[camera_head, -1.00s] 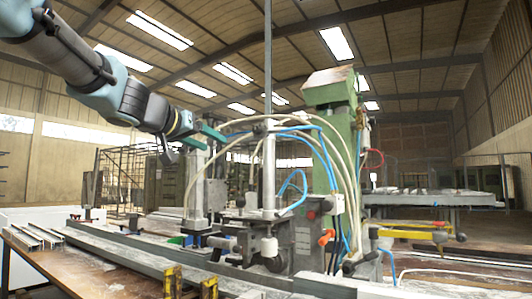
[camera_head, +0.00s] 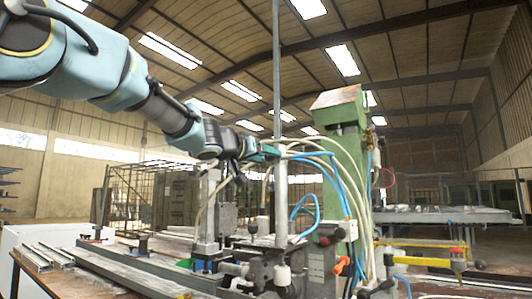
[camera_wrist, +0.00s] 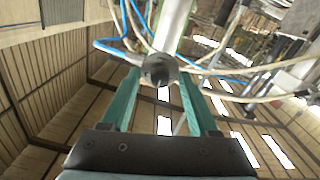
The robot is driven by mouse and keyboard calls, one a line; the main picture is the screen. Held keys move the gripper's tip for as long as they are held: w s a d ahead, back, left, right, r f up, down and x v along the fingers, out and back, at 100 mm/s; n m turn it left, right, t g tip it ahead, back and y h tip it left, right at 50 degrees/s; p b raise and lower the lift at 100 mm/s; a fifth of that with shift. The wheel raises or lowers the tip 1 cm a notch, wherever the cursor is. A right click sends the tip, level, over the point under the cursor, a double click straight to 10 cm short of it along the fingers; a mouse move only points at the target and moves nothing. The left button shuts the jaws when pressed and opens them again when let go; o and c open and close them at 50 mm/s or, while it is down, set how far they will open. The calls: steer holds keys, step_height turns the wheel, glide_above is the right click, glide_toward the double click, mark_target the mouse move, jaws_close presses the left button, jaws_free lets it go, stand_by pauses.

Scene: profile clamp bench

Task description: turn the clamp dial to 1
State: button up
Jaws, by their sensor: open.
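My gripper (camera_head: 268,151) has teal fingers and reaches from the upper left to the upper part of the clamp machine's grey vertical post (camera_head: 281,190). In the wrist view my gripper (camera_wrist: 160,75) is open, its two fingers spread. A dark round knob-like end (camera_wrist: 160,70) of a pale post shows between the fingertips; I cannot tell whether they touch it. This may be the clamp dial, but no numbers or marks are readable. In the head view the dial cannot be made out for certain.
Pale and blue hoses (camera_head: 335,175) arch closely around the post and my gripper. A green machine column (camera_head: 347,150) stands just right. Metal profiles (camera_head: 125,266) lie on the bench at the lower left. A table (camera_head: 450,214) stands farther right.

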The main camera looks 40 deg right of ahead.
steer(key=shift+d, duration=0.15)
steer(key=shift+c, duration=0.3)
jaws_close()
